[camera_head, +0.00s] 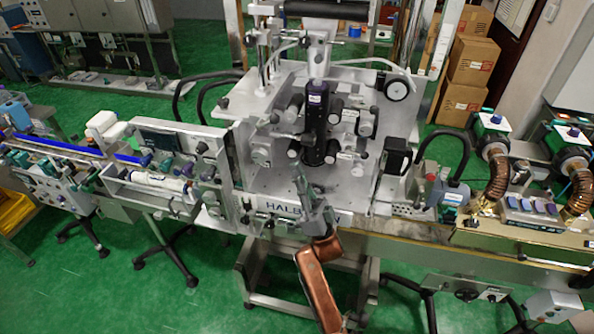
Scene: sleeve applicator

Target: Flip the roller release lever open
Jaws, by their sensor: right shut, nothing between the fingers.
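The sleeve applicator (268,183) stands in the middle of the camera_head view, a grey metal machine with a bright back plate. A dark upright cylinder (315,125) is at its centre, with several dark and silver rollers (366,122) on both sides. I cannot tell for sure which small part among the rollers is the release lever, or how it is set. My right gripper (299,172) reaches up from below on a copper-coloured arm. It is shut and empty in front of the machine's lower deck, below the rollers. My left gripper is not in view.
A conveyor with a gold-coloured edge (470,251) runs to the right, with coiled brown hoses (497,172) above it. A side unit with a white tube (160,182) stands on the left. Cardboard boxes (472,60) are stacked behind. Green floor (120,290) shows at the lower left.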

